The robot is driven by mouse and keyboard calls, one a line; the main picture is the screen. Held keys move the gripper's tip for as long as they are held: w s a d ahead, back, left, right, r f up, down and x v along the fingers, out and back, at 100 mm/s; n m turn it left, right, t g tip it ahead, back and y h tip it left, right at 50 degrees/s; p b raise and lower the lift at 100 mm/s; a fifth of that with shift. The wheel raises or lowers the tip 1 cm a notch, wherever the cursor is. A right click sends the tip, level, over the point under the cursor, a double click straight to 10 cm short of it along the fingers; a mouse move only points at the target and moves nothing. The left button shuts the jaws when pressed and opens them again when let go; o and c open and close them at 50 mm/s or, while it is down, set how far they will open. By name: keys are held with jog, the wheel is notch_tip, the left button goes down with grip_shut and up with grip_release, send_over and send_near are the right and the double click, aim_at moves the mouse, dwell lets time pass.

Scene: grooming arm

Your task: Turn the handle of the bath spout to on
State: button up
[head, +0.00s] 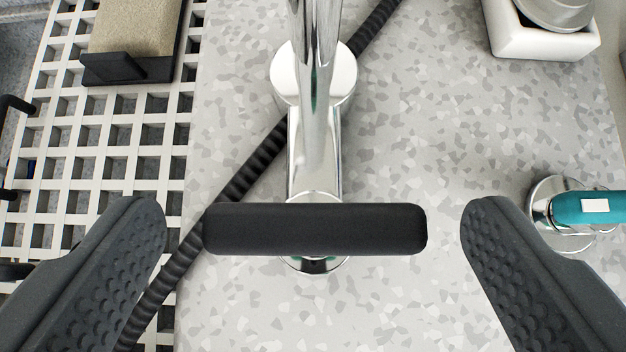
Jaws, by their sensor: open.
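The bath spout (316,120) is a chrome fixture standing on the speckled surface in the middle of the head view. Its handle (316,229) is a black rounded bar lying crosswise in the picture at the spout's near end. My gripper (314,225) is open, with one dark textured finger on each side of the handle. The left finger is a little apart from the bar's left end, and the right finger is apart from its right end. The spout's upper end runs out of the top of the view.
A black ribbed hose (245,178) runs diagonally behind the spout. A white grid rack (105,130) at the left holds a tan block (135,25). A teal-handled chrome fixture (590,208) sits close to my right finger. A white holder (545,38) stands at the top right.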

jog(key=shift+w+f, duration=0.25)
jog(key=shift+w, duration=0.05)
jog(key=shift+c, duration=0.3)
